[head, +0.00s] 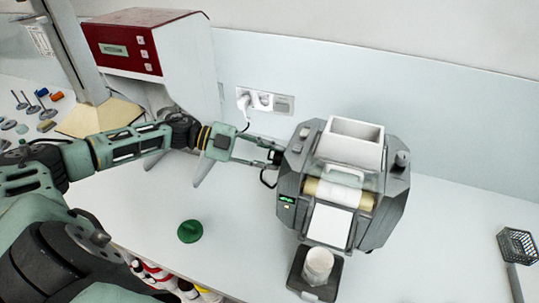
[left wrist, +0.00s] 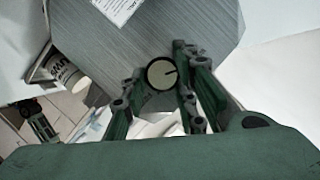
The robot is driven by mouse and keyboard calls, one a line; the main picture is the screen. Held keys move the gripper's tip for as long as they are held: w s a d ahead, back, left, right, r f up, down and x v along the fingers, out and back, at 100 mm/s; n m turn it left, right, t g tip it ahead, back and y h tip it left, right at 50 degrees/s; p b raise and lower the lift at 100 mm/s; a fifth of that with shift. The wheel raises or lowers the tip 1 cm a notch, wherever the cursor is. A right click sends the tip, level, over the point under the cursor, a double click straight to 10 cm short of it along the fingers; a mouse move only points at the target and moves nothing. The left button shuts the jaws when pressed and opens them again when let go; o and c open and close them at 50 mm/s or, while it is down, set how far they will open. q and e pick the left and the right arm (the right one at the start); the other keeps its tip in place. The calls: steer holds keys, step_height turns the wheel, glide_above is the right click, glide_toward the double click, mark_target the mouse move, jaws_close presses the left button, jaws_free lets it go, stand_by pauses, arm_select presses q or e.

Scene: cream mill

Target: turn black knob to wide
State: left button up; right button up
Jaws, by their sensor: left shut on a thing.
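The cream mill (head: 290,200) is a grey machine with a white hopper (head: 352,142) on top and a white cup (head: 318,265) at its front. In the left wrist view a round knob (left wrist: 162,72) with a dark rim, pale face and a short dark pointer line sits on the mill's grey side panel (left wrist: 150,35). The pointer line points to the right in that view. My left gripper (head: 277,167) is at the mill's left side. Its fingers (left wrist: 158,88) are around the knob, one on each side, shut on it. My right gripper is not in view.
A red and white machine (head: 150,45) stands at the back left. A wall socket (head: 265,101) with a plug is behind. A green disc (head: 190,231) lies on the counter. A dark wire basket (head: 517,244) is at the right. The counter between is mostly clear.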

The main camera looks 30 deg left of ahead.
arm_select(q)
steer(key=shift+s+d+f, duration=0.1)
steer(key=shift+s+f, duration=0.15)
steer(key=shift+f, duration=0.15)
steer(key=o, duration=0.9)
steer(key=shift+o, duration=0.8)
steer(key=v, duration=1.2)
